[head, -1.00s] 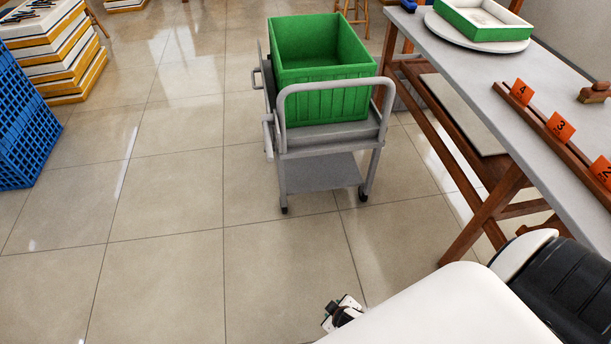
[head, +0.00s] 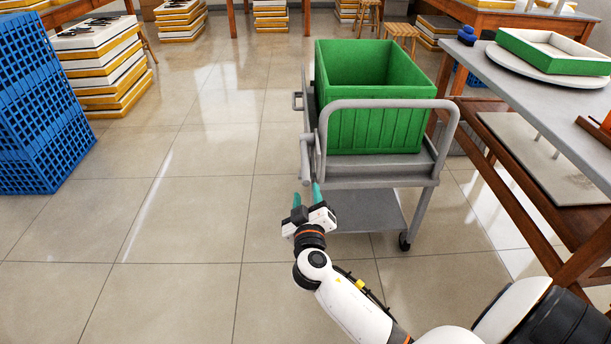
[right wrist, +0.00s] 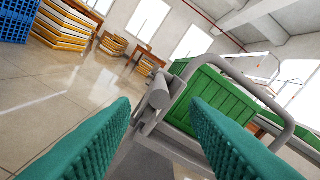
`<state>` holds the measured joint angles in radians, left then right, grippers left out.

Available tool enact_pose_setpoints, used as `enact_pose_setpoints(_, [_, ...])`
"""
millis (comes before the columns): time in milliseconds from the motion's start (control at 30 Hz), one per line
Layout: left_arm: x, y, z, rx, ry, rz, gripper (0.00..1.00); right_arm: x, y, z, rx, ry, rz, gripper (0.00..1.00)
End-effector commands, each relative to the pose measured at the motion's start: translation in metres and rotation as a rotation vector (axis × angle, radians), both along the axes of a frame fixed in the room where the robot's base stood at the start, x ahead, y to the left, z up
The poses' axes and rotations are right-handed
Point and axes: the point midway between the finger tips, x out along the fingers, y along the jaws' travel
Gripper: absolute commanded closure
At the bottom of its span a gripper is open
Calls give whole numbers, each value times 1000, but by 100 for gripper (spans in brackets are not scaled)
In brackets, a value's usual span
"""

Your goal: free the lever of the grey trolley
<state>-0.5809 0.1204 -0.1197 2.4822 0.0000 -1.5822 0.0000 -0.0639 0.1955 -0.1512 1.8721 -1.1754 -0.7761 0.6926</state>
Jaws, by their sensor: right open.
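The grey trolley (head: 378,172) stands ahead with a green crate on its top deck. Its lever, a grey bar with a rounded end (head: 305,160), is at the trolley's near left corner, beside the hooped push handle (head: 390,104). My right gripper (head: 307,195) is open and empty, its teal fingers pointing at the lever from just in front and below. In the right wrist view the lever (right wrist: 158,93) shows beyond the gap between the two fingers (right wrist: 165,125), apparently not touched. My left gripper is not in view.
The green crate (head: 380,128) fills most of the deck. A worktable (head: 520,100) with wooden legs stands close on the right. Blue crates (head: 40,110) and stacked boxes (head: 100,65) are at the left. The tiled floor left of the trolley is clear.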

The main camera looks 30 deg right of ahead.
Motion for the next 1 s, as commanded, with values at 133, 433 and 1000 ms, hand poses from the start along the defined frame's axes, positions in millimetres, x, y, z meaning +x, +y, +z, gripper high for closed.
enact_pose_setpoints(133, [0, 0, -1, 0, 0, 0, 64, 28, -18, 1, -3, -2, -1, 59])
enact_pose_setpoints(433, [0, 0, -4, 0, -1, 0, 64, 70, -42, 0, -1, 2, 1, 59])
enact_pose_setpoints(1000, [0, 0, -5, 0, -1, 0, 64, 79, -48, -1, 1, 3, 1, 78])
